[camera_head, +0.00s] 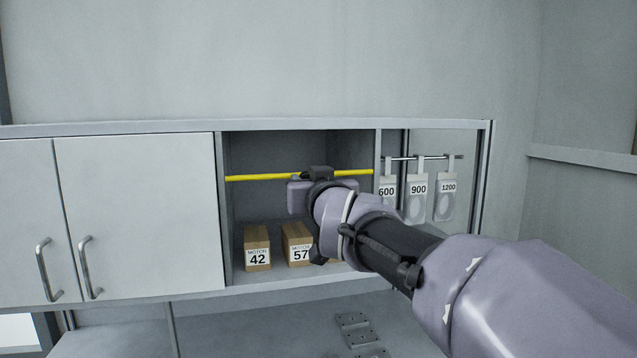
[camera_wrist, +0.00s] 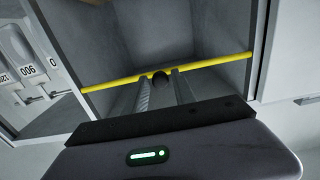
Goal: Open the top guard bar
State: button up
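The yellow guard bar (camera_head: 262,177) runs level across the upper front of the open cabinet bay. It also crosses the wrist view (camera_wrist: 215,63), where the scene looks turned over. In the head view my wrist hides the fingers and the bar's middle.
Boxes marked 42 (camera_head: 257,249) and 57 (camera_head: 297,244) stand on the bay floor below; my arm hides the area to their right. Tagged pouches, such as 900 (camera_head: 417,196), hang from a rail at right. Closed cabinet doors (camera_head: 137,220) are at left.

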jog(key=shift+o, duration=0.8)
jog(key=v, duration=1.8)
jog(key=s+d+f+m+g+h+b, duration=0.1)
jog(key=s+f+b, duration=0.6)
jog(key=f, duration=1.4)
jog(key=s+d+f+m+g+h+b, duration=0.1)
jog(key=s+d+f+m+g+b, duration=0.3)
jog(key=f+b, duration=1.1)
jog(key=s+d+f+m+g+h+b, duration=0.1)
jog(key=s+d+f+g+b, duration=0.3)
jog(key=f, duration=2.3)
jog(key=s+m+g+b, duration=0.1)
jog(key=s+g+b, duration=0.1)
jog(key=s+b, duration=0.3)
jog(key=shift+s+d+m+g+b, duration=0.2)
jog(key=shift+s+m+g+b, duration=0.15)
jog(key=shift+b, duration=0.6)
